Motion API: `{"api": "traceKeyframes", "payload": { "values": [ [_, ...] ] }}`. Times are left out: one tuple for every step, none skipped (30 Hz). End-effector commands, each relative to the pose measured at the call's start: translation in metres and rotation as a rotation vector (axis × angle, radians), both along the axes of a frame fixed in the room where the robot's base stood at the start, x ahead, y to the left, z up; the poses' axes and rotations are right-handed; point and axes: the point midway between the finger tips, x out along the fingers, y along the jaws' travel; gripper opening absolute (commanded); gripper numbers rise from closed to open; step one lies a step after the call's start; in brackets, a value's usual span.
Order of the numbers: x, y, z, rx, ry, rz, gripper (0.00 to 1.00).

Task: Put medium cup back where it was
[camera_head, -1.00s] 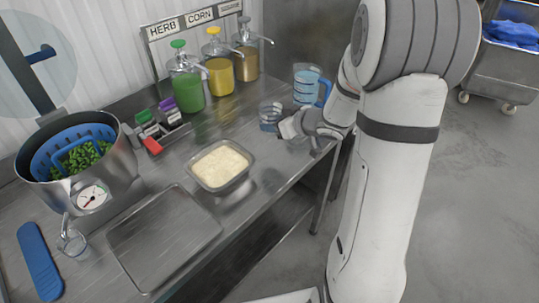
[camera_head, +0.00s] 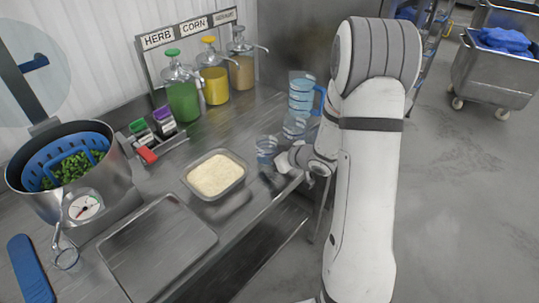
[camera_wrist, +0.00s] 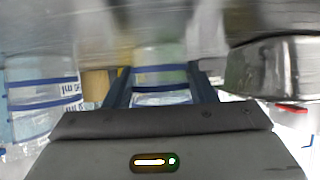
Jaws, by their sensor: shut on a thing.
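The medium cup (camera_head: 266,149) is clear with blue marks. In the head view it is upright near the counter's right edge, right of the rice tray. My gripper (camera_head: 281,161) reaches it from the right and is shut on it. In the wrist view, where the scene is upside down, the cup (camera_wrist: 161,85) sits between the dark fingers (camera_wrist: 160,92). I cannot tell whether its base touches the counter. A larger clear jug (camera_head: 301,95) with a blue handle stands behind and to the right; it also shows in the wrist view (camera_wrist: 38,105).
A metal tray of rice (camera_head: 215,176) lies left of the cup. Dispensers (camera_head: 212,78) stand at the back. A bluish clear shape (camera_head: 294,126) shows below the jug, a cup or a reflection. A pot (camera_head: 112,180) and flat tray (camera_head: 160,245) are at left.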

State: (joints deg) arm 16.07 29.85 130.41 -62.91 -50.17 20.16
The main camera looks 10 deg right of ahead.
Motion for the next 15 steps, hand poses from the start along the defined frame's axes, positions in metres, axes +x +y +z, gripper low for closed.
{"api": "traceKeyframes", "payload": {
  "values": [
    [0.0000, 0.0001, -0.0011, 0.000, 0.000, 0.000, 0.22],
    [0.0000, 0.0002, -0.0022, 0.000, 0.000, 0.000, 0.22],
    [0.0000, 0.0002, -0.0039, 0.000, 0.000, 0.000, 0.22],
    [0.0001, 0.0003, -0.0049, 0.000, 0.000, 0.001, 0.22],
    [0.0000, 0.0003, -0.0034, 0.000, 0.000, 0.000, 0.53],
    [0.0000, 0.0004, -0.0031, 0.000, 0.000, 0.001, 0.56],
    [0.0000, 0.0004, -0.0031, 0.000, 0.000, 0.001, 0.59],
    [0.0000, 0.0004, -0.0031, 0.000, 0.000, 0.001, 0.61],
    [0.0000, 0.0004, -0.0031, 0.000, 0.000, 0.001, 0.65],
    [0.0000, 0.0005, -0.0030, 0.000, 0.000, 0.001, 0.67],
    [0.0000, 0.0005, -0.0030, 0.000, 0.000, 0.001, 0.70],
    [0.0000, 0.0005, -0.0030, 0.000, 0.000, 0.001, 0.73],
    [0.0001, 0.0005, -0.0031, 0.000, 0.000, 0.001, 0.73],
    [0.0000, 0.0006, -0.0030, 0.000, 0.000, 0.001, 0.73],
    [0.0000, 0.0006, -0.0030, 0.000, 0.000, 0.001, 0.73]
  ]
}}
